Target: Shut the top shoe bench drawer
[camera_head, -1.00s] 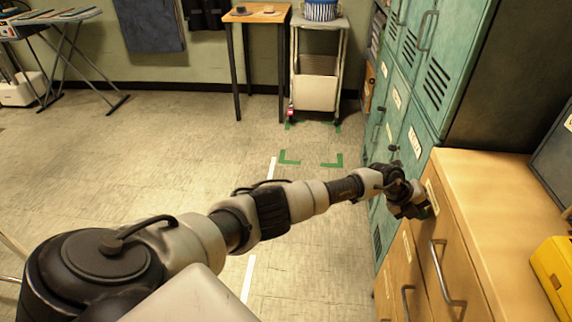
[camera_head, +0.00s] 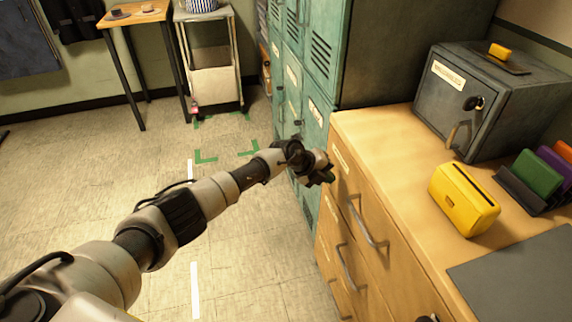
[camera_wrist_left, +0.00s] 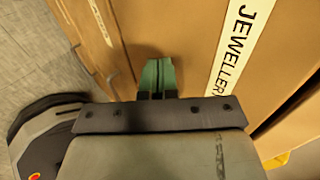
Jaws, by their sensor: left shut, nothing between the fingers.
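A wooden drawer unit (camera_head: 385,128) stands at the right in the head view, with metal bar handles on its front. Its top drawer (camera_head: 345,188) has a handle (camera_head: 368,225) and looks flush or nearly so; I cannot tell a small gap. I cannot tell whether this unit is the shoe bench. My left gripper (camera_head: 327,177) is shut and empty at the far end of this front, close to the top drawer. In the left wrist view its green fingertips (camera_wrist_left: 157,76) point at the wood beside a label (camera_wrist_left: 232,45) reading "JEWELLER…". Contact is unclear. My right gripper is out of view.
Green lockers (camera_head: 315,110) stand just beyond the unit. On its top are a grey safe (camera_head: 455,115), a yellow box (camera_head: 464,200) and a file holder (camera_head: 530,190). A trolley (camera_head: 212,85) and small table (camera_head: 135,15) stand at the back. The floor at left is clear.

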